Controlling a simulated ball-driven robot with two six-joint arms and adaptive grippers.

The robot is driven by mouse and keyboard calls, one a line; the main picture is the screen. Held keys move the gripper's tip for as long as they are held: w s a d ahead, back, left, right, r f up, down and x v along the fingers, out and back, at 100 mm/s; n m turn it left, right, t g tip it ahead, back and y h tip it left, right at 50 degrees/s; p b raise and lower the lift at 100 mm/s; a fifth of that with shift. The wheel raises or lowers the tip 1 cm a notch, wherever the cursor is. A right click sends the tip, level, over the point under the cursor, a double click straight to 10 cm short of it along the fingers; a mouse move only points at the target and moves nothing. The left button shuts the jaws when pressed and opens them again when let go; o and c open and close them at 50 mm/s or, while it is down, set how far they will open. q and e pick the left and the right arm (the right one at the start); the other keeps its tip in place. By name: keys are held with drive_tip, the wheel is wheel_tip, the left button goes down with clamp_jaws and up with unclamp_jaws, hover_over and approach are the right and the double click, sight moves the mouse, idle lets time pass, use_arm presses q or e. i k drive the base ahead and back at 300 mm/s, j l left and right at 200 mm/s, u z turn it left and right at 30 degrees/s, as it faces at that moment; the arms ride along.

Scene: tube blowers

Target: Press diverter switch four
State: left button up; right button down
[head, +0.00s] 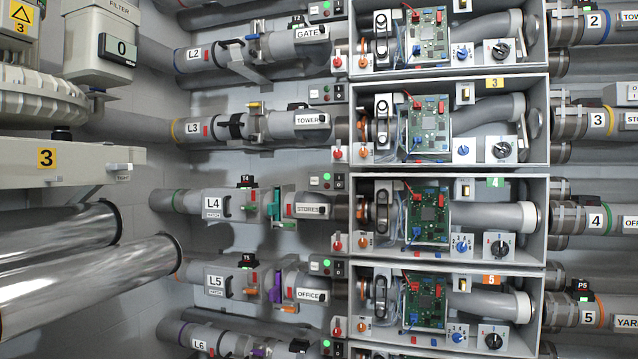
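The row-four unit is an open grey box (365,182) at centre right, marked with a green 4 label (495,182). Inside are a green circuit board (430,215), a small switch (464,189) at the top, a blue dial (462,245) and a black knob (499,248). I cannot tell which control is the diverter switch. Neither of my grippers shows in the head view.
Similar boxes marked 3 (494,83) and 5 (491,281) sit directly above and below. Grey pipe L4 (185,201) runs left from row four. Two shiny metal cylinders (95,283) lie at lower left, below a grey ledge (85,167) marked 3.

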sight(339, 178)
drive_tip(key=i+u, duration=0.4)
drive_tip(key=i, duration=1.5)
